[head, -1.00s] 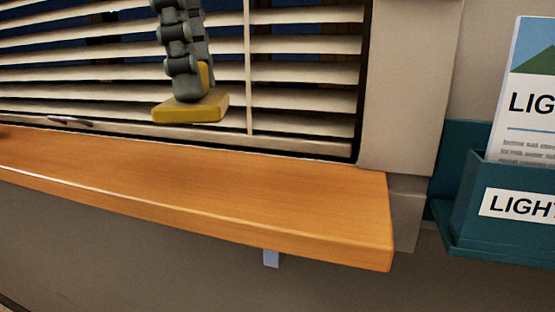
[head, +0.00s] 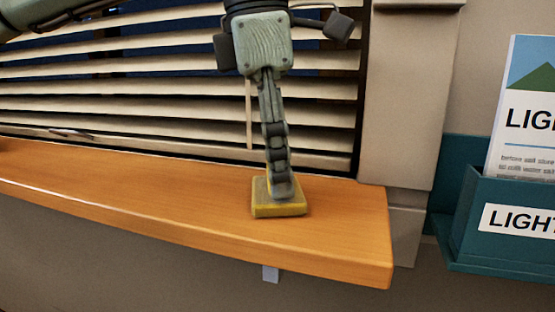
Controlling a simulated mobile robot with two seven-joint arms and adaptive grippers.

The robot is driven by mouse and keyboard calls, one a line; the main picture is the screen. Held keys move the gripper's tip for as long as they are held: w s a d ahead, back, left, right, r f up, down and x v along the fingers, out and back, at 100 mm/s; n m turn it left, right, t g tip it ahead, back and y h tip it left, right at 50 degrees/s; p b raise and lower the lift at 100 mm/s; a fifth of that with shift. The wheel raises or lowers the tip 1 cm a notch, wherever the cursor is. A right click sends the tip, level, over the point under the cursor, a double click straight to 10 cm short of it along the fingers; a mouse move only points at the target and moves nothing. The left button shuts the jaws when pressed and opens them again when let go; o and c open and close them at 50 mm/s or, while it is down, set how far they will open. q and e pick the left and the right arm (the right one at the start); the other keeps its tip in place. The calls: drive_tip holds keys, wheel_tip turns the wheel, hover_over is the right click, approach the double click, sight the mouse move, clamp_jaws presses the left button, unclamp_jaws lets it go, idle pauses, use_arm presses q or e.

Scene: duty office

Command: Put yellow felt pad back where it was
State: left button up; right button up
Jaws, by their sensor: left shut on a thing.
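The yellow felt pad (head: 279,211) is a small flat block at the right part of the orange wooden sill (head: 150,203). It sits low at the sill's top and appears to touch it. My left gripper (head: 281,192) comes down from above and is shut on the pad, its fingers covering the pad's upper middle. My right gripper is not in view.
Window blinds (head: 180,110) stand right behind the sill. A pale window post (head: 408,100) rises at its right end. A teal leaflet holder (head: 470,215) with papers (head: 525,130) hangs at the far right. The sill left of the pad is mostly clear.

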sight(267, 188)
use_arm(q)
drive_tip(key=shift+f, duration=0.2)
drive_tip(key=o, duration=1.1)
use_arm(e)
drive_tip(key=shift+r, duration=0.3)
use_arm(q)
drive_tip(key=shift+r, duration=0.1)
drive_tip(key=shift+r, duration=0.25)
drive_tip(key=r, duration=0.4)
drive_tip(key=a+r, duration=0.1)
drive_tip(key=r, duration=0.2)
drive_tip(key=r+p, duration=0.1)
drive_tip(key=r, duration=0.3)
drive_tip(key=shift+s+a+r, duration=0.1)
drive_tip(key=shift+a+r, duration=0.1)
drive_tip(key=shift+r, duration=0.15)
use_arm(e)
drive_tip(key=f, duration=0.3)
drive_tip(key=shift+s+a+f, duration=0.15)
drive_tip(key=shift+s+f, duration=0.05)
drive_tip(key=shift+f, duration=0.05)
use_arm(q)
drive_tip(key=shift+f, duration=0.1)
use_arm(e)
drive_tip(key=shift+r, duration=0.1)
